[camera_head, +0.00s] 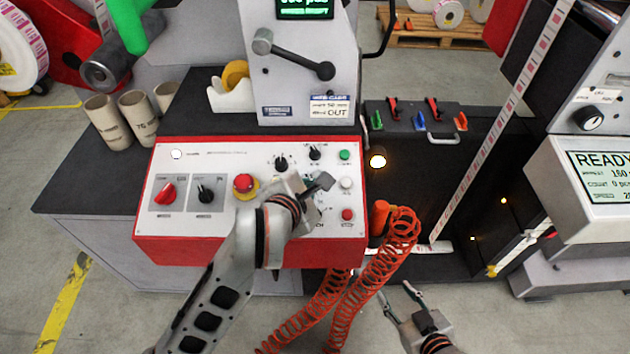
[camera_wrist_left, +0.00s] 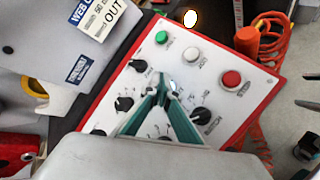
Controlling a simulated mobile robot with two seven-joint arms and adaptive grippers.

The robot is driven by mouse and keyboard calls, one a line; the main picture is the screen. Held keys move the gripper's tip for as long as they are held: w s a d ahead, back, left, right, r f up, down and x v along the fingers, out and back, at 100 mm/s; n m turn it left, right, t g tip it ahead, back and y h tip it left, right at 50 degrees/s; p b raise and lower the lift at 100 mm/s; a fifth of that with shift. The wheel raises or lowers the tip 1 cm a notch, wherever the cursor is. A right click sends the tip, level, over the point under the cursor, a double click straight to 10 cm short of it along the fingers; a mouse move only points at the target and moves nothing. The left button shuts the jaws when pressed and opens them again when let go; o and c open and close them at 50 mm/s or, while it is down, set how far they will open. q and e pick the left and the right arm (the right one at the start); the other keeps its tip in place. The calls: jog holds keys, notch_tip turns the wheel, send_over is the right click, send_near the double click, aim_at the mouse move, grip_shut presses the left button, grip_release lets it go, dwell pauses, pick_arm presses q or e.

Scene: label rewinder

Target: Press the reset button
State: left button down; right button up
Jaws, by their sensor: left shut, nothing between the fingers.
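The control panel (camera_head: 222,165) is white with a red frame. Its right side has a column of a green button (camera_head: 344,155), a white button (camera_head: 346,183) and a red button (camera_head: 347,215). The wrist view also shows the green (camera_wrist_left: 162,37), white (camera_wrist_left: 191,54) and red (camera_wrist_left: 231,79) buttons; their labels are too small to read surely, so I cannot tell which is reset. My left gripper (camera_head: 325,183) is shut and empty over the panel, its tips (camera_wrist_left: 167,84) just beside the white button. Contact cannot be told. My right gripper (camera_head: 399,291) is open and empty, low, right of the panel.
A red mushroom button (camera_head: 244,183) and several black knobs sit left of my left gripper. An orange coiled hose (camera_head: 400,228) hangs at the panel's right. A grey machine housing (camera_head: 300,75) rises behind it. Cardboard cores (camera_head: 138,115) stand at the left.

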pick_arm(q)
jog(key=shift+f, duration=0.2)
jog(key=shift+w+f, duration=0.1)
jog(key=shift+f, duration=0.1)
dwell(0.6)
jog(key=shift+r, duration=0.1)
jog(key=shift+r+p, duration=0.45)
jog(key=shift+r, duration=0.15)
jog(key=shift+s+r, duration=0.15)
jog(key=shift+s, duration=0.05)
jog(key=r+p, duration=0.2)
jog(key=s+r+p, duration=0.1)
jog(key=r+p, duration=0.1)
jog(key=p, duration=0.1)
jog(key=shift+s+r, duration=0.2)
jog(key=shift+r, duration=0.2)
